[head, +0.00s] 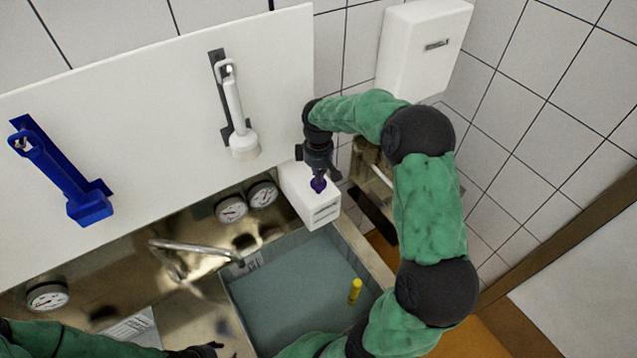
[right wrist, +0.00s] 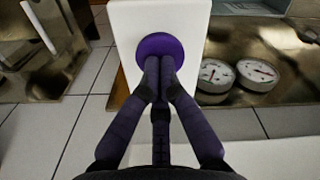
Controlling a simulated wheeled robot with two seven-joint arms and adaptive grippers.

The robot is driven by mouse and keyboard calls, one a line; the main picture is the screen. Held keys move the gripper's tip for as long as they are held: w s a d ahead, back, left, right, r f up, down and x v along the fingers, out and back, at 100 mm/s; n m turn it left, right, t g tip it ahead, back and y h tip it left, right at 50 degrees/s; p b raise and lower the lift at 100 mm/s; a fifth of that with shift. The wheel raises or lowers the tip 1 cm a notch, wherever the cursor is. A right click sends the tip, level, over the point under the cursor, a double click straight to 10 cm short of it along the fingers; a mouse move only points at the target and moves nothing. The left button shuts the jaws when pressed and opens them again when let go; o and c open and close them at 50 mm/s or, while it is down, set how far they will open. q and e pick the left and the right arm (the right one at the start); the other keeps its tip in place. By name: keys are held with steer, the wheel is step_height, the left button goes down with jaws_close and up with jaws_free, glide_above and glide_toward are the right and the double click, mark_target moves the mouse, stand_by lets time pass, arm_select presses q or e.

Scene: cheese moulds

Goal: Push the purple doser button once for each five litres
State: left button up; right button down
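The purple doser button (right wrist: 159,48) is a round dome on the top of a white doser box (right wrist: 122,22). In the head view the button (head: 318,184) is small and partly covered by my right gripper (head: 320,174), and the box (head: 312,207) stands at the back right corner of the basin. In the right wrist view my right gripper's fingers (right wrist: 158,66) are together, with their tips over the button's near edge. I cannot tell whether they press it or only hover. Part of my left gripper (head: 207,349) shows at the bottom edge of the head view; its fingers are unclear.
A basin (head: 228,298) of bluish liquid with a yellow float (head: 355,290) lies in front of the box. A bent metal tap (head: 190,247) reaches over it. Dial gauges (head: 231,208) sit beside the box. A blue tool (head: 62,172) and a white tool (head: 236,112) hang on the white board.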

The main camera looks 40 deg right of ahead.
arm_select(q)
steer(key=shift+f+b, duration=1)
steer(key=shift+f, duration=0.1)
arm_select(e)
steer(key=shift+a+f, duration=0.1)
steer(key=shift+f, duration=1.5)
arm_select(q)
steer(key=shift+r, duration=0.1)
arm_select(e)
steer(key=shift+r, duration=0.1)
steer(key=shift+r+p, duration=2.2)
steer(key=shift+r, duration=1.4)
arm_select(q)
step_height(320, 180, up, 4)
steer(key=shift+r, duration=0.1)
